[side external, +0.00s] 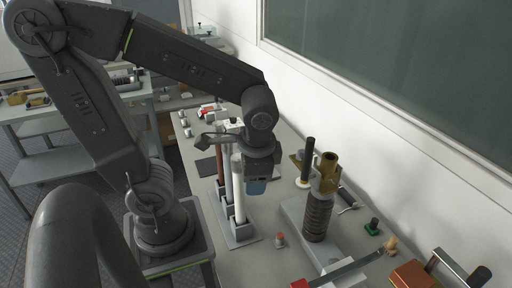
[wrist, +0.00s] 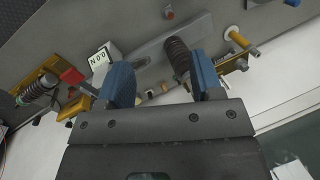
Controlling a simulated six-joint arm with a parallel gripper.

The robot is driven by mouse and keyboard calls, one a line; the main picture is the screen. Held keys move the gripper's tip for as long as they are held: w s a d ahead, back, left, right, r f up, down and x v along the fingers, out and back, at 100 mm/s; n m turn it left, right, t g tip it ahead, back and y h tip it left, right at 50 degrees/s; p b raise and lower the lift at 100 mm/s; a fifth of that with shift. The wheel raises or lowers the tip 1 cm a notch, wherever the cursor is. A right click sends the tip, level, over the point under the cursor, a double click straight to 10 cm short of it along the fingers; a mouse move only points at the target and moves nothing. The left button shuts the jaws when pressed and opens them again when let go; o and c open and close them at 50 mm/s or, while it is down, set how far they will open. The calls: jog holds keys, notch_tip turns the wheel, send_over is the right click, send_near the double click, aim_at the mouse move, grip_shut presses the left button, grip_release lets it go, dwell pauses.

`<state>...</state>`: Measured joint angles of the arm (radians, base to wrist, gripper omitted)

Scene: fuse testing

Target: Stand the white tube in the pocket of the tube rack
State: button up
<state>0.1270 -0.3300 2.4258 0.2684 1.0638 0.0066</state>
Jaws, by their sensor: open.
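The white tube (side external: 238,190) stands upright in the side external view, its lower end in the front pocket of the grey tube rack (side external: 246,241). A brown tube (side external: 220,165) stands behind it in the rack. My gripper (side external: 257,187) is just right of the white tube, pointing down, apart from the rack. In the wrist view my gripper (wrist: 160,78) shows two blue fingers spread apart with nothing held between them. The white tube and rack are not seen in the wrist view.
A ribbed dark post with a brass top (side external: 318,205) stands right of my gripper, beside a black rod (side external: 308,160). A small orange-topped piece (side external: 280,238) lies near the rack. A green piece (side external: 373,226) and a red-brown block (side external: 411,275) are farther right.

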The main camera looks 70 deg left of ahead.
notch_tip(320, 180, up, 8)
jog(key=d+n+t+h, duration=0.1)
jog(key=n+t+h, duration=0.1)
jog(key=t, duration=0.3)
jog(key=shift+d+f+n+h, duration=0.2)
jog(key=shift+d+n+h, duration=0.1)
jog(key=shift+n, duration=0.2)
